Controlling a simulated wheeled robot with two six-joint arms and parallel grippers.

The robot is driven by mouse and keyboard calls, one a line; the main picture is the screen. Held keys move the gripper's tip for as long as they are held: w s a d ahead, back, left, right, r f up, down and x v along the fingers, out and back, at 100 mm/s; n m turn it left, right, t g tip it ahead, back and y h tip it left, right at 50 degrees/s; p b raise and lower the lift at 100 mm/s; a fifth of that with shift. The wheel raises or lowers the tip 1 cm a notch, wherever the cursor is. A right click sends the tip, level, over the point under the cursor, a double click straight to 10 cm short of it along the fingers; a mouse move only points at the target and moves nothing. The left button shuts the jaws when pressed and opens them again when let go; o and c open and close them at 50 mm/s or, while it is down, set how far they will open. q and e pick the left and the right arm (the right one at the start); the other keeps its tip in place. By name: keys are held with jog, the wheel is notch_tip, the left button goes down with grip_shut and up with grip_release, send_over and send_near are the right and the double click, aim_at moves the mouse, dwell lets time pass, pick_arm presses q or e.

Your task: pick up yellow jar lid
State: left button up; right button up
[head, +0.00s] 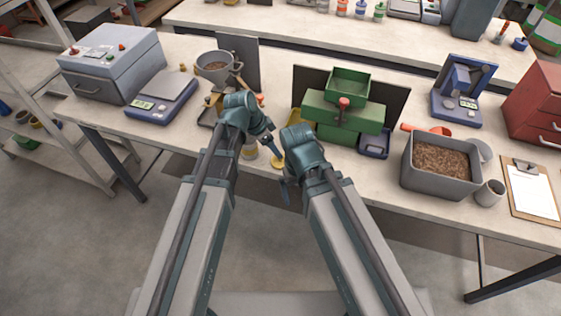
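A small yellow disc that looks like the yellow jar lid (277,162) lies near the front edge of the bench, partly hidden by my arms. My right gripper (285,194) hangs downward in front of the bench edge, right of and below the lid in the picture. Both grippers are too small to show whether their fingers are apart.
A green machine (343,122) stands behind my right arm, with a blue tray (374,144) beside it. A grey bin of brown pellets (407,178) is to the right. A blue scale (163,97) and a hopper (214,58) are left.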

pick_arm(q)
jog(key=b+x, duration=0.4)
jog(key=x, duration=0.1)
jog(key=shift+f+b, duration=0.15)
jog(key=shift+b, duration=0.2)
grip_shut()
